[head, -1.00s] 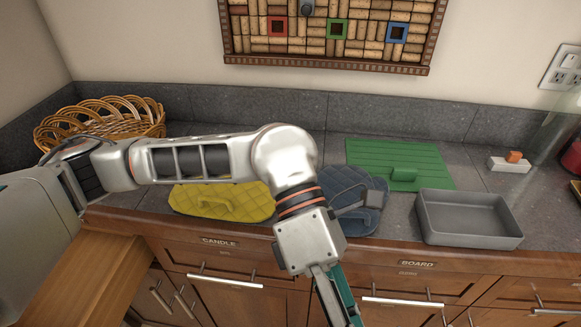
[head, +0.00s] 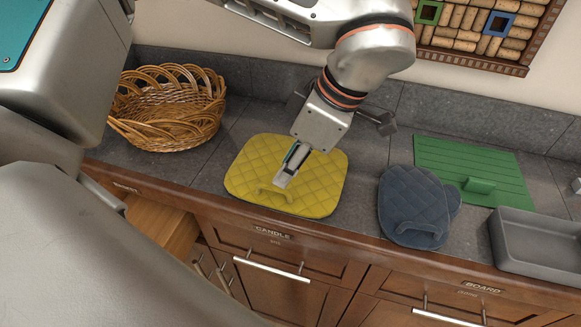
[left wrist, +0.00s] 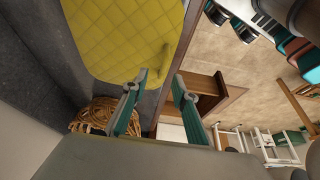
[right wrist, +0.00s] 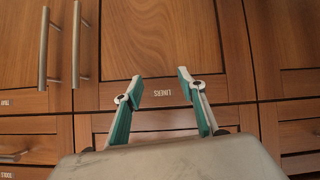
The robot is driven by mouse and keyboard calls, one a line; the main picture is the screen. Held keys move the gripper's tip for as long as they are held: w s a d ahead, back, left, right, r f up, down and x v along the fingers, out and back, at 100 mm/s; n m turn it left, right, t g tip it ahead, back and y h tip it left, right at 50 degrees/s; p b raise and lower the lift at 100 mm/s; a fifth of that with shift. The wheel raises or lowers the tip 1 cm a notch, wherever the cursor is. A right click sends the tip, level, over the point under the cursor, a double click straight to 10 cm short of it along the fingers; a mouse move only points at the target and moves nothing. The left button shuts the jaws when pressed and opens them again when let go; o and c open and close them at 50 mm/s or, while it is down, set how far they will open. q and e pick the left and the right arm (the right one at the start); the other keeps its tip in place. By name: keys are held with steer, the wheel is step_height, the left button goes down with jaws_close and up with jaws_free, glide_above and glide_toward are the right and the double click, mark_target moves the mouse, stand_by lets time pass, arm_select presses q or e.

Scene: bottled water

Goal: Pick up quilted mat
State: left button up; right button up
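The yellow quilted mat (head: 320,185) lies flat on the grey counter, with a raised loop handle (head: 268,194) near its front left edge. It also fills the upper part of the left wrist view (left wrist: 115,35). My left gripper (head: 287,172) hangs over the mat, just above and beside the handle, and appears apart from it. In the left wrist view its two fingers (left wrist: 160,88) are spread with nothing between them. My right gripper (right wrist: 158,84) is open and empty, facing wooden cabinet fronts; it is not in the head view.
A wicker basket (head: 170,110) stands left of the mat. A dark blue quilted mitt (head: 415,205), a green board (head: 475,165) and a grey tray (head: 540,245) lie to the right. An open wooden drawer (head: 165,225) juts out at lower left.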

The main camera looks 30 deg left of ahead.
mark_target(276, 187)
arm_select(q)
steer(key=x, duration=0.6)
steer(key=shift+s+a, duration=0.1)
steer(key=shift+s, duration=0.25)
jaws_close()
